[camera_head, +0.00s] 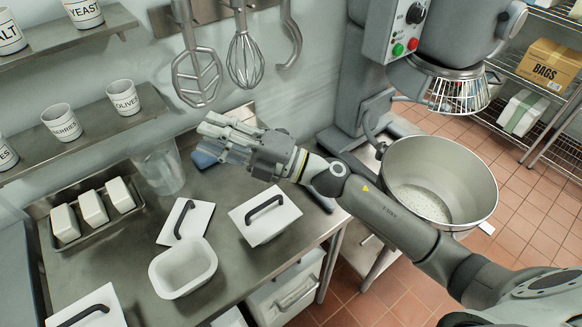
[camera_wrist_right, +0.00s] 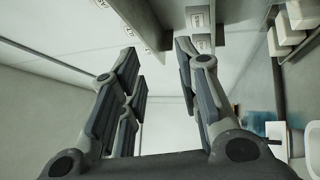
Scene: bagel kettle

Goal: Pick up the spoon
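I cannot make out a spoon in either view. My right gripper (camera_head: 222,132) is above the back of the steel table, below the hanging mixer tools. In the right wrist view the two fingers of the right gripper (camera_wrist_right: 160,70) stand apart with nothing between them, so it is open and empty. A blue object (camera_head: 203,159) lies on the table just below the gripper and is partly hidden by it. My left gripper is not in view.
A clear container (camera_head: 160,170), a tray of white blocks (camera_head: 95,213), lidded bins (camera_head: 265,217) and an open white tub (camera_head: 183,268) occupy the steel table (camera_head: 125,248). A flat beater (camera_head: 199,75), whisk (camera_head: 245,60) and hook (camera_head: 290,38) hang behind. A mixing bowl (camera_head: 440,180) stands right.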

